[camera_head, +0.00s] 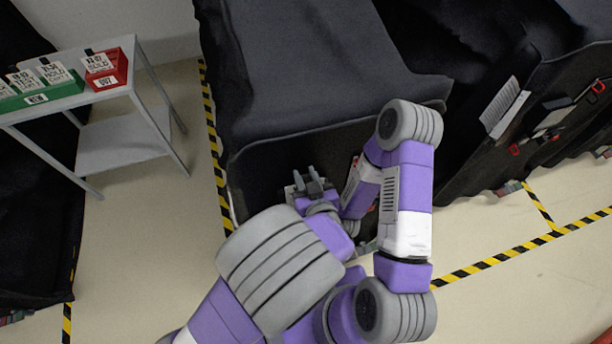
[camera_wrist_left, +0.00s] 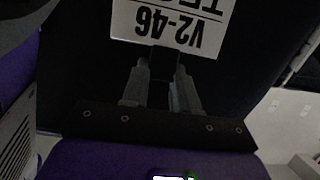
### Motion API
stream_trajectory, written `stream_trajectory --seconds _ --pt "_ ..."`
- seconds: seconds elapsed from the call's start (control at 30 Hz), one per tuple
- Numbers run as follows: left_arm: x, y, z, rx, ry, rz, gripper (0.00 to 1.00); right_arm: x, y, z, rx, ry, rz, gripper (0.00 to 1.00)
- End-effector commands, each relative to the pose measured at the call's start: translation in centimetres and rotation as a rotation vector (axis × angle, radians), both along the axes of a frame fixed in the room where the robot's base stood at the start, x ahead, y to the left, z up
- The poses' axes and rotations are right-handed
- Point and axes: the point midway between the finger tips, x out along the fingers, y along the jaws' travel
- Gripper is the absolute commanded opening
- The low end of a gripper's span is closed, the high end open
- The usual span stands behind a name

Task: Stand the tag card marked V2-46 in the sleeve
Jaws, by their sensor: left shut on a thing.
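The tag card marked V2-46 (camera_wrist_left: 172,22) is white with black print and appears upside down at the top of the left wrist view. Its upper part is cut off by the frame edge. My left gripper (camera_wrist_left: 160,85) is shut on the card's dark tab, and black cover cloth is behind it. In the head view my left gripper (camera_head: 313,182) is in front of the near covered cart (camera_head: 300,138); I cannot make out the card there. I cannot clearly make out the sleeve on this cart; my arm hides part of its front. My right gripper is not in view.
A grey table (camera_head: 115,98) at the left holds a green tray (camera_head: 40,99) with cards and a red tray (camera_head: 106,78) with a card. Another covered cart (camera_head: 480,150) at the right has a paper sheet (camera_head: 504,106) and red buckles. Striped tape (camera_head: 490,262) crosses the floor.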

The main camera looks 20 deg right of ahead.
Motion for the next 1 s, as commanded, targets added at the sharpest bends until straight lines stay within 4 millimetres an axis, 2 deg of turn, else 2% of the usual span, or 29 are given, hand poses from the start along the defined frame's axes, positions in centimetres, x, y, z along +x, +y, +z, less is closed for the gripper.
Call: stream_trajectory --seconds 0.6,0.93,0.97,1.0 --pt "0.0 0.0 -2.0 0.001 0.0 0.0 0.0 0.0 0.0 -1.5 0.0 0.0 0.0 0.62" --pt "0.0 0.0 -2.2 0.002 0.002 -0.001 0.0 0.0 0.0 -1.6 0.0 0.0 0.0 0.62" --pt "0.0 0.0 -2.2 0.002 0.003 -0.001 0.32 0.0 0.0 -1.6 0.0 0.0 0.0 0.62" --pt "0.0 0.0 -2.2 0.002 0.003 -0.001 0.38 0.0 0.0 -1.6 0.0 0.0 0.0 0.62"
